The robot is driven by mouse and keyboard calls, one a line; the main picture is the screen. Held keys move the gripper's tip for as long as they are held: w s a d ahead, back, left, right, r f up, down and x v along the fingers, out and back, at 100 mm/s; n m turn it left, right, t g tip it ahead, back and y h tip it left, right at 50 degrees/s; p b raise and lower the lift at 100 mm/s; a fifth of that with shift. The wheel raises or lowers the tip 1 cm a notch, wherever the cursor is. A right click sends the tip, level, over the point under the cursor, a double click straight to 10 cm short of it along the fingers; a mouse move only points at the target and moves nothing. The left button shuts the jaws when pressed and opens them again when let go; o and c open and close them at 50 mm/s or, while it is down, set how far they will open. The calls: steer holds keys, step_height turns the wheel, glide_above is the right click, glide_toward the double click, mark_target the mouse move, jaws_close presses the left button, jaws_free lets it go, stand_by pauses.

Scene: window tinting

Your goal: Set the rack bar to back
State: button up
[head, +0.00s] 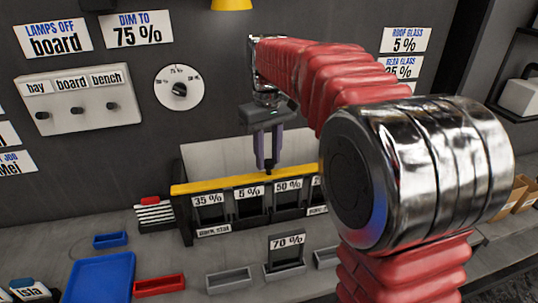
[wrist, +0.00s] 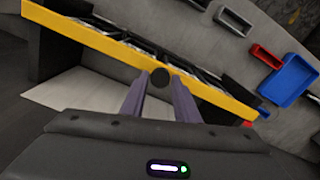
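The rack bar is a yellow bar (head: 215,184) along the top front of the film rack. It also shows in the wrist view (wrist: 90,45), running diagonally, with a small black knob (wrist: 160,78) at its middle. My gripper (head: 268,166) reaches down from above to this knob. In the wrist view my gripper's two fingertips (wrist: 160,76) stand on either side of the knob, with no clear gap beside it, so they look shut on it. The knob is partly hidden between the fingers in the head view. A pale panel (head: 220,158) stands behind the bar.
Rack slots labelled 35 %, 5 % and 50 % (head: 287,200) sit below the bar. A separate 70 % holder (head: 284,255) stands in front. Blue tray (head: 100,278), red bin (head: 159,285) and grey bin (head: 229,280) lie on the bench. A switch board (head: 80,105) and dial (head: 179,89) are on the wall.

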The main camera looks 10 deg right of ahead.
jaws_close()
stand_by(0.3)
steer(key=w, duration=0.9)
steer(key=shift+r, duration=0.15)
steer(key=shift+o, duration=2.1)
jaws_free()
